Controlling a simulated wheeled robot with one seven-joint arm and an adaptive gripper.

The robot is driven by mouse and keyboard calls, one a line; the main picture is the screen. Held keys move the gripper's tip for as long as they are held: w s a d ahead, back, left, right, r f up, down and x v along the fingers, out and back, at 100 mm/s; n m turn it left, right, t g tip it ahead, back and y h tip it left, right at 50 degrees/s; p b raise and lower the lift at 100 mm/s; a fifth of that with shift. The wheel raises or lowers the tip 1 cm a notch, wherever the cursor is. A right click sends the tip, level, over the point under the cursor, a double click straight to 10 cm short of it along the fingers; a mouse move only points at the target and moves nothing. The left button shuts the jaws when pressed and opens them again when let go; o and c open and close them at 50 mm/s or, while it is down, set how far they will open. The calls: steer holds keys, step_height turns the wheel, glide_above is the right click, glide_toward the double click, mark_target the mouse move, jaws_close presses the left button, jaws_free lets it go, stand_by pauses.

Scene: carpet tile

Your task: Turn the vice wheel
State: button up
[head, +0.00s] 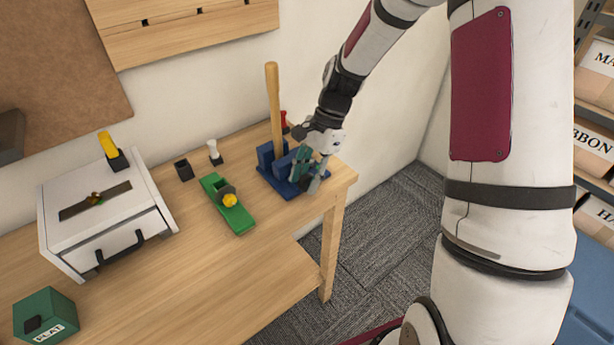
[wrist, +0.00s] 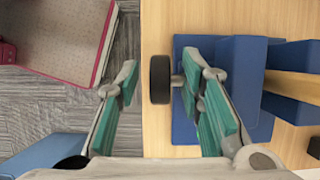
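The blue vice (head: 268,158) stands at the right end of the wooden bench, with a tall wooden handle (head: 273,105) upright in its jaws. In the wrist view the vice (wrist: 237,75) is on the right. Its small black wheel (wrist: 160,79) sticks out to the left on a short grey shaft. My gripper (head: 309,174) is at the right side of the vice. In the wrist view my gripper (wrist: 161,76) is open, with the wheel between its teal-padded fingertips and gaps showing. In the head view the wheel is hidden by my gripper.
A green plane-like tool (head: 232,212), a black cup (head: 183,169) and a white box with a drawer (head: 105,215) stand left of the vice. A green box (head: 45,318) is at the front left. The bench's right edge is close; carpet lies below.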

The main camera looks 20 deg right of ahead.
jaws_close()
steer(key=shift+a+h, duration=0.15)
steer(key=shift+h, duration=0.25)
steer(key=shift+a+t+h, duration=0.2)
steer(key=shift+t+h, duration=0.3)
steer(key=shift+h, duration=0.5)
steer(key=shift+s+a+t+h+p, duration=0.1)
steer(key=shift+t+h+p, duration=0.2)
steer(key=shift+h, duration=0.8)
steer(key=shift+f+h, duration=0.1)
steer(key=shift+h, duration=0.3)
jaws_free()
